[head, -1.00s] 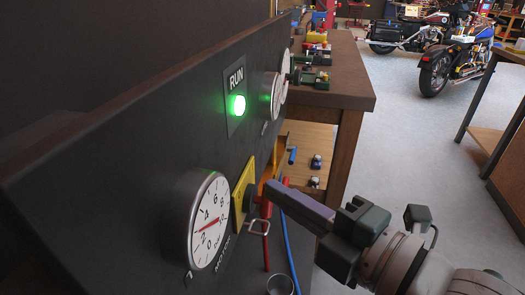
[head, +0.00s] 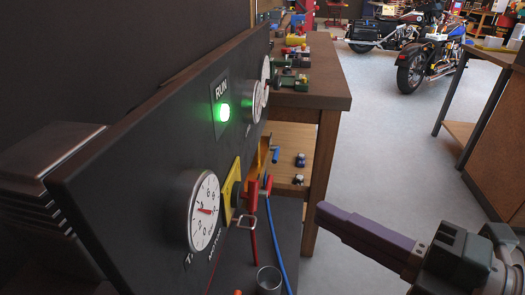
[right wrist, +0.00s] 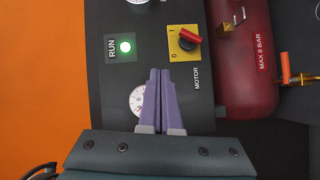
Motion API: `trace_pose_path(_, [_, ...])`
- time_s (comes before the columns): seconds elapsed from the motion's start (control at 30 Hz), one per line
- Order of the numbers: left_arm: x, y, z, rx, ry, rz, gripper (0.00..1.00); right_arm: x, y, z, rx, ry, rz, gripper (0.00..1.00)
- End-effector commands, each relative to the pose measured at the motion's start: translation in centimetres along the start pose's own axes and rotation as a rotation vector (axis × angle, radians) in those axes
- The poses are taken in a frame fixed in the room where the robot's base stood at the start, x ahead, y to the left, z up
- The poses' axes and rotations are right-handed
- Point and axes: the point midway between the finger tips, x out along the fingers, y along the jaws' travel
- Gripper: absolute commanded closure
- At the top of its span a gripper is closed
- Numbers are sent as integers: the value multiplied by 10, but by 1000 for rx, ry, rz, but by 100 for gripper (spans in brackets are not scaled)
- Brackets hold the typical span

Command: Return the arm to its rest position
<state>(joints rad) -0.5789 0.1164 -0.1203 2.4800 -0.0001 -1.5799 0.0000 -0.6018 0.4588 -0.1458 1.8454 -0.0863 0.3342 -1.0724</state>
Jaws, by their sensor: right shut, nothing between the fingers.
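My right gripper (head: 322,212) is shut and empty. Its purple fingers are apart from the black control panel (head: 130,165) and to the right of it in the head view. In the right wrist view the closed fingers (right wrist: 160,75) point at the panel, over part of a gauge (right wrist: 138,100). The panel carries a lit green RUN lamp (head: 224,112), a white gauge (head: 205,212) and a yellow plate (head: 231,190) with a red-handled switch (right wrist: 188,36). My left gripper is not in view.
A wooden workbench (head: 330,102) with tools and small parts stands behind the panel. A red tank (right wrist: 243,70) shows beside the panel. Motorcycles (head: 425,65) stand at the back. A cabinet (head: 495,150) is at the right. Grey floor (head: 385,140) lies clear between.

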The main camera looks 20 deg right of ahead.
Motion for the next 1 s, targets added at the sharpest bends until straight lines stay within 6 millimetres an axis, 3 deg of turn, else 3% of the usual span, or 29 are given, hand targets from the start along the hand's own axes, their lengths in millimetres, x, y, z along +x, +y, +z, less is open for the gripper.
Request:
trace_pose_path(0.33, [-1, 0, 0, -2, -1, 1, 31, 1, 0, 0, 13, -8, -7, 100])
trace_pose_path(0.47, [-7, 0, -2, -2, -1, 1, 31, 6, 0, 4, 127, -78, -76, 100])
trace_pose_path(0.67, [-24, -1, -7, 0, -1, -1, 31, 2, -6, 12, 546, -353, -295, 100])
trace_pose_path(0.8, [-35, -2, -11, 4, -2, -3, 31, -21, -12, 5, 862, -591, -439, 100])
trace_pose_path(1.0, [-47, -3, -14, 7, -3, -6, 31, -67, -11, -17, 1201, -903, -585, 100])
